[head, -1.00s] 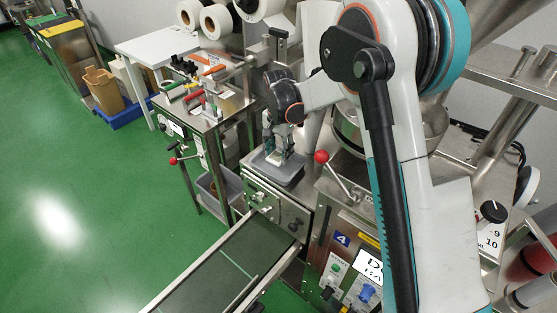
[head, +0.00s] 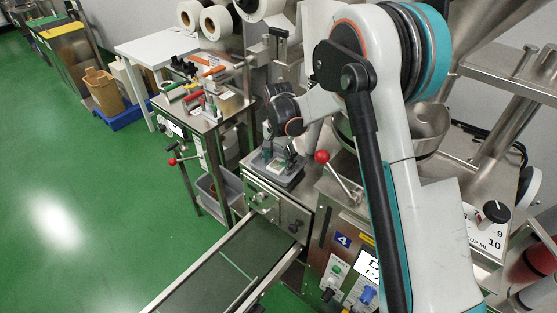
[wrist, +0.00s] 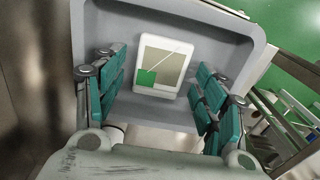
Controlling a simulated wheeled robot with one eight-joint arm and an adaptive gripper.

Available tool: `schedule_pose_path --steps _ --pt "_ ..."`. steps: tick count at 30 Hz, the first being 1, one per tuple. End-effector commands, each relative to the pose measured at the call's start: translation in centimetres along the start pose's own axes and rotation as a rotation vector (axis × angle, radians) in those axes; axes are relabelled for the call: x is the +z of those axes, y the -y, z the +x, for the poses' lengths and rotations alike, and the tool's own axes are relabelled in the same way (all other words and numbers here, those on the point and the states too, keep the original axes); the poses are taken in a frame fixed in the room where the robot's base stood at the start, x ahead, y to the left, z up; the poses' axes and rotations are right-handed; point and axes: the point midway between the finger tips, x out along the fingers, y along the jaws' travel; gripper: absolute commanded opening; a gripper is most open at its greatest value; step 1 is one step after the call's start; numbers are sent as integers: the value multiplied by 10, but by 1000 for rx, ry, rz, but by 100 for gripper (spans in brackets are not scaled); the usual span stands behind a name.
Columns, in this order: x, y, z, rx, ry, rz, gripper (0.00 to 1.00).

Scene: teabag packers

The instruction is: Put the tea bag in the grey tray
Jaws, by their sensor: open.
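The tea bag (wrist: 168,52) is a white-edged packet with a green tag and a thin string. It lies on the floor of the grey tray (wrist: 220,42) in the wrist view. In the head view the tea bag (head: 277,167) shows small and pale in the grey tray (head: 290,182). My gripper (wrist: 160,88) is open, its teal-padded fingers spread on both sides of the tea bag with visible gaps. In the head view my gripper (head: 279,152) is low over the tray. How high the fingertips are above the tray floor is hard to tell.
A red-knobbed lever (head: 322,157) stands just right of the tray. A conveyor belt (head: 225,268) runs off in front. A bench with colored-handled tools (head: 205,85) is at the left, with a grey bin (head: 222,188) below. Green floor is clear at the left.

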Motion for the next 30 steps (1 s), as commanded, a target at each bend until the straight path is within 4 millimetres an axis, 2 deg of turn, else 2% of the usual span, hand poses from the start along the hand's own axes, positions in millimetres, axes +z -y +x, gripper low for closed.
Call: schedule_pose_path --steps 5,8,21,24,30 --pt "0 0 -3 0 0 0 65" --pt "0 0 -14 0 0 0 65" --pt "0 0 -99 0 0 0 65" --pt "0 0 -111 0 0 0 65" --pt "0 0 -123 0 0 0 65"
